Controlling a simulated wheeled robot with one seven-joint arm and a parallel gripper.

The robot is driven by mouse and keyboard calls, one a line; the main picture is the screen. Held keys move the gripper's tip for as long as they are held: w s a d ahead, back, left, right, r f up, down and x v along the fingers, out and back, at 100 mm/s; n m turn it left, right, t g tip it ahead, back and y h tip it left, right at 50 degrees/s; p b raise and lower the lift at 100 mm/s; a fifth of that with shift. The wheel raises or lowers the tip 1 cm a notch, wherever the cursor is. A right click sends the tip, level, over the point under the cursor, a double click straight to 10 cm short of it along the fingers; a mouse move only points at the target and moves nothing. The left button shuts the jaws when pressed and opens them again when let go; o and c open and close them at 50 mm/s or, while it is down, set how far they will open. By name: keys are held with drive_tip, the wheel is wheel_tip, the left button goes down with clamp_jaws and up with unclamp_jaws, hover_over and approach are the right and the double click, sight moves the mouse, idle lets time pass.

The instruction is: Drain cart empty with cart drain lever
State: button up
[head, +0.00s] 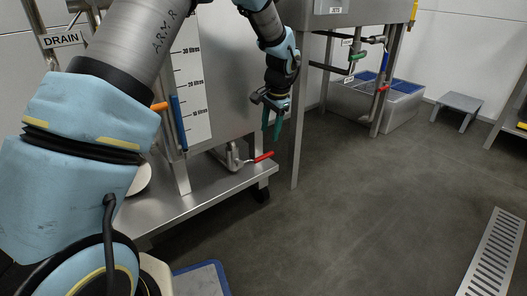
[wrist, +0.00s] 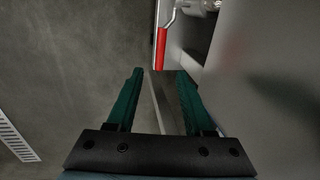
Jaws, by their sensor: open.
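The cart (head: 165,205) is a steel trolley carrying a tank with a litre scale, left of centre in the head view. Its drain lever has a red handle (head: 264,157) at the cart's lower right corner, beside a metal pipe fitting. The red lever also shows in the wrist view (wrist: 161,48), hanging from a bent metal stem. My gripper (head: 271,133) points down above the lever. In the wrist view its green fingers (wrist: 156,85) are apart with nothing between them, and the lever lies beyond the fingertips, not touched. The liquid level inside the tank cannot be seen.
A floor drain grate (head: 494,255) lies at the right. A low stool (head: 461,102) stands farther back. A DRAIN sign (head: 63,39) hangs at left. The middle floor is clear.

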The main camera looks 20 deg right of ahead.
sight(265, 155)
drive_tip(key=f+b, duration=0.1)
drive_tip(key=f, duration=0.2)
drive_tip(key=w+f+b, duration=0.1)
drive_tip(key=f+b, duration=0.1)
drive_tip(key=f, duration=0.1)
drive_tip(key=f+b, duration=0.1)
drive_tip(key=f, duration=0.2)
drive_tip(key=shift+w+a+f+b, duration=0.3)
drive_tip(key=shift+w+f, duration=0.05)
drive_tip(key=shift+w, duration=0.05)
drive_tip(key=shift+c, duration=0.4)
clamp_jaws()
idle(0.5)
